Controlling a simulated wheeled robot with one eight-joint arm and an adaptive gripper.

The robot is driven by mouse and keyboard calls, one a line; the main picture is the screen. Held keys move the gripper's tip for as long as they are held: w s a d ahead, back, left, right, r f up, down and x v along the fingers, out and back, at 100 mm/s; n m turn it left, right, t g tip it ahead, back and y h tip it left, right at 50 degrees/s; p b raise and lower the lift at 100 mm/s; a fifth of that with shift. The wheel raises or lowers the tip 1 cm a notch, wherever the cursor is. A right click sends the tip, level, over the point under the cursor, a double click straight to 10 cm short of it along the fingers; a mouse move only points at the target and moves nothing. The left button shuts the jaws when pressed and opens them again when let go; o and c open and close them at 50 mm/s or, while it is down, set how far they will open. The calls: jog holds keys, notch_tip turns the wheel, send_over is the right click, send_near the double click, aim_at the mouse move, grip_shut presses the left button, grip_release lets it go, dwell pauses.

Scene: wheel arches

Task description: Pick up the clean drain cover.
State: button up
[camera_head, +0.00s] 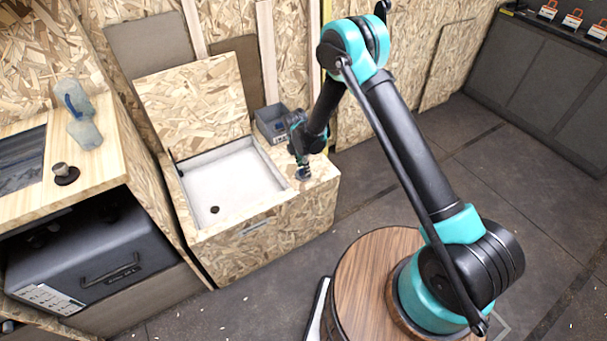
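My gripper (302,172) points down at the top right rim of the wooden box (270,225). It is small and dark here, and I cannot tell whether its fingers are open or shut. A small dark shape sits right at its tips and may be a drain cover, but it is mostly hidden. The box holds a white basin (235,180) with a small dark round spot (215,210), a drain hole or its cover, near the front. No cover can be clearly identified as the clean one.
The box's lid (195,98) stands open against the wall. A grey bin (272,124) is behind my gripper. On the left counter (105,165) are a dark round piece with a knob (66,174) and a clear bottle (80,120). The floor at right is open.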

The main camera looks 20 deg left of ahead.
jog(key=shift+w+d+f, duration=0.1)
jog(key=shift+f, duration=1)
grip_shut()
jog(key=shift+r, duration=0.1)
